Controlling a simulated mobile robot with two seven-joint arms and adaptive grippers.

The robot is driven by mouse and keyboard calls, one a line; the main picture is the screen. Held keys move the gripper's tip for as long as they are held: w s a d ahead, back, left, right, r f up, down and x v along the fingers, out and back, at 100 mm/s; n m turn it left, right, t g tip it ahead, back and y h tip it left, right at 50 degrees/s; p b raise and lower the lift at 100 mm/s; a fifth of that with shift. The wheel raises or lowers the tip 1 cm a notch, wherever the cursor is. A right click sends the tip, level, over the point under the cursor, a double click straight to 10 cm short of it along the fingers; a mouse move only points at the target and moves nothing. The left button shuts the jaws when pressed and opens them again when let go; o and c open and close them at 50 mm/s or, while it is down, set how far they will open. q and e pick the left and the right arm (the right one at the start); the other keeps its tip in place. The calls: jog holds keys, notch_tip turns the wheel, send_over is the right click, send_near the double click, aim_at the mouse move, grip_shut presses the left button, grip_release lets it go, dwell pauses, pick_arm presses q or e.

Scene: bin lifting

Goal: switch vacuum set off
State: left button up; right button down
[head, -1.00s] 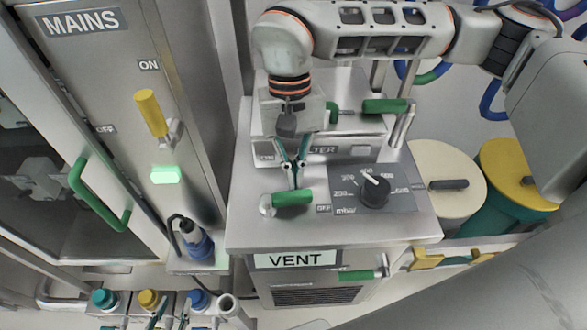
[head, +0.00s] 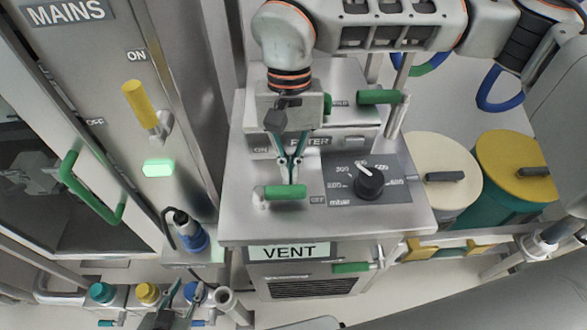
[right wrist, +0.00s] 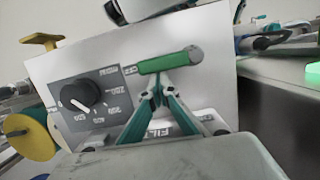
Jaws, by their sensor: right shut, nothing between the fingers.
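The vacuum set (head: 330,222) is a grey metal box with a dial (head: 369,183) on its top. Its switch is a lever with a green handle (head: 286,192) on the top's front left. The handle lies sideways, its free end pointing right toward the OFF label (head: 318,200). The ON label (head: 261,150) is behind it. My right gripper (head: 292,180) is shut and empty, its tips at the back side of the handle; in the right wrist view the green handle (right wrist: 170,62) is right at the fingertips. My left gripper (head: 184,288) is low at the left, fingers apart.
The MAINS cabinet (head: 110,75) stands left with a yellow lever (head: 140,103) and lit green lamp (head: 159,168). A FILTER block (head: 340,140) with green handles is behind the switch. A blue connector (head: 190,232) is left; lidded drums (head: 515,165) stand right.

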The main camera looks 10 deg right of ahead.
jog(key=v, duration=1.2)
